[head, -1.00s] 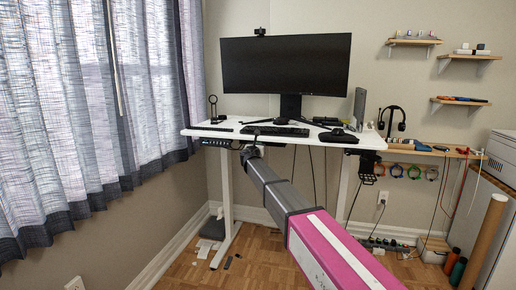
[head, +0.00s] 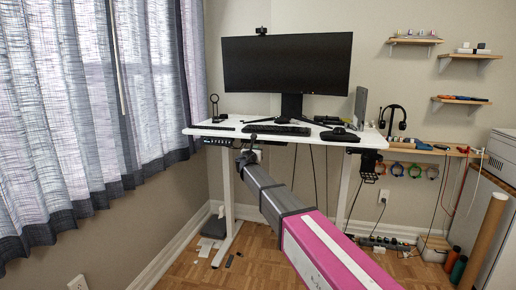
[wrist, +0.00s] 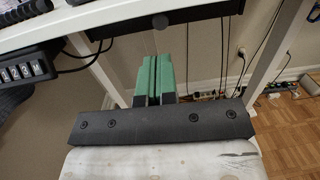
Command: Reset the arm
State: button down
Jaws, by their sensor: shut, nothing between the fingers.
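My gripper shows in the wrist view (wrist: 154,80), with its two green fingers shut together and nothing between them. In the head view my arm, pink and dark grey, reaches from the bottom toward the front edge of the white standing desk (head: 222,131). My gripper (head: 248,146) is small and dark there, near the desk's front edge. I cannot make out its fingers in that view. In the wrist view the desk's white underside edge (wrist: 100,17) and a control panel with buttons (wrist: 25,70) are close by.
A monitor (head: 287,64), a keyboard (head: 277,130) and small items stand on the desk. A curtain (head: 70,110) hangs at left. Cables hang under the desk, and a power strip (head: 384,243) lies behind on the floor. Wall shelves (head: 415,41) and a white cabinet (head: 500,150) are at right.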

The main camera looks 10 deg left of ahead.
jog(key=s, duration=0.5)
jog(key=s+d+f+m+g+h, duration=0.1)
jog(key=s+d+f+m+g, duration=0.2)
jog(key=d+f+m, duration=0.55)
jog(key=s+d+f+m+g+h, duration=0.2)
jog(key=s+d+f+m+g, duration=0.3)
jog(key=d, duration=0.6)
jog(key=s+d+f+m+g+h, duration=0.15)
jog(key=d+f+m, duration=0.25)
jog(key=d+f, duration=0.5)
jog(key=s+d+f+m+g+y, duration=0.2)
jog(key=s+d+f+m+g, duration=0.1)
jog(key=s, duration=0.5)
jog(key=s+d+f+m+g+y, duration=0.2)
jog(key=s+d+f+m, duration=0.3)
jog(key=s+m, duration=0.3)
jog(key=s+d+f+m+g+y, duration=0.2)
jog(key=s+d+f+m+g, duration=0.2)
jog(key=s, duration=0.4)
jog(key=shift+d+f+m+y, duration=0.35)
jog(key=shift+d+f+m, duration=0.15)
jog(key=shift+d+m, duration=0.5)
